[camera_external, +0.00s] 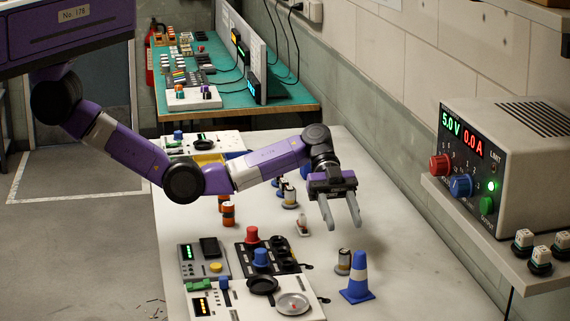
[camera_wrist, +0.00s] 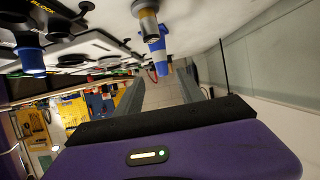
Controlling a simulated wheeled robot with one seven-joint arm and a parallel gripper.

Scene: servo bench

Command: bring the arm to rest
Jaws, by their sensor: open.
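My purple arm reaches in from the upper left in the external view, over the white bench (camera_external: 380,200). My gripper (camera_external: 341,225) hangs above the bench with its two grey fingers apart and nothing between them. In the wrist view my gripper (camera_wrist: 165,90) shows its fingers spread beyond the purple housing. A blue cone with a white band (camera_external: 358,277) stands on the bench in front of the gripper, apart from it. The cone also shows in the wrist view (camera_wrist: 158,50). A small cylinder (camera_external: 343,262) stands just left of the cone.
Control panels with a red knob (camera_external: 252,235) and a blue knob (camera_external: 261,257) lie at the front left. An orange cylinder (camera_external: 228,213) stands behind them. A power supply (camera_external: 500,160) sits on the right shelf. A green bench (camera_external: 285,93) is behind. The bench's right side is mostly clear.

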